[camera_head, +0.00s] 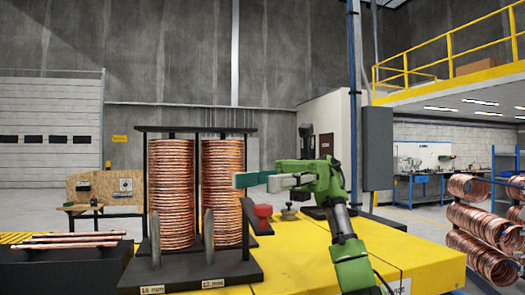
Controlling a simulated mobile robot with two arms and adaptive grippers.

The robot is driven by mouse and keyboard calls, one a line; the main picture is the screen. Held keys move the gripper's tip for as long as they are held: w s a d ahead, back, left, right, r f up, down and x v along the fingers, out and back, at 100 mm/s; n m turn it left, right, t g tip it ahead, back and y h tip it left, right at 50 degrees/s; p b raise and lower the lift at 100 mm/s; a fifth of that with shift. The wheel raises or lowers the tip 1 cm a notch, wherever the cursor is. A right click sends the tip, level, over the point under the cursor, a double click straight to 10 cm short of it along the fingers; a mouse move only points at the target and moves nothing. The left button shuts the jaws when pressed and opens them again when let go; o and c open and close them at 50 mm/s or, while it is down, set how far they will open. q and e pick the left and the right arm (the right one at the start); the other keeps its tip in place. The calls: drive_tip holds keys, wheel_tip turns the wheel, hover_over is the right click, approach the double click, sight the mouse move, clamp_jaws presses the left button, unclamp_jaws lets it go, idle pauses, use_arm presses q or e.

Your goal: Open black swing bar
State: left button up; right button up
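A black rack (196,129) holds two tall stacks of copper coil, a left one (171,190) and a right one (221,190). A black bar (249,213) runs at the rack's right side, with a red knob (262,211) by it. I cannot tell how the bar is joined to the rack. My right gripper (257,181) is green with grey fingers and teal pads. It points left, above the red knob and beside the right stack, and its fingers look apart with nothing between them. It does not visibly touch the bar. My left gripper is out of view.
The rack stands on a yellow table (310,262). Copper tubes (75,240) lie on a black holder at the left. A small dark fixture (288,213) stands behind the knob. More copper coils (480,225) hang on a rack at the right.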

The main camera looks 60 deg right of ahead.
drive_tip(key=shift+r, duration=2.55)
drive_tip(key=shift+f, duration=0.1)
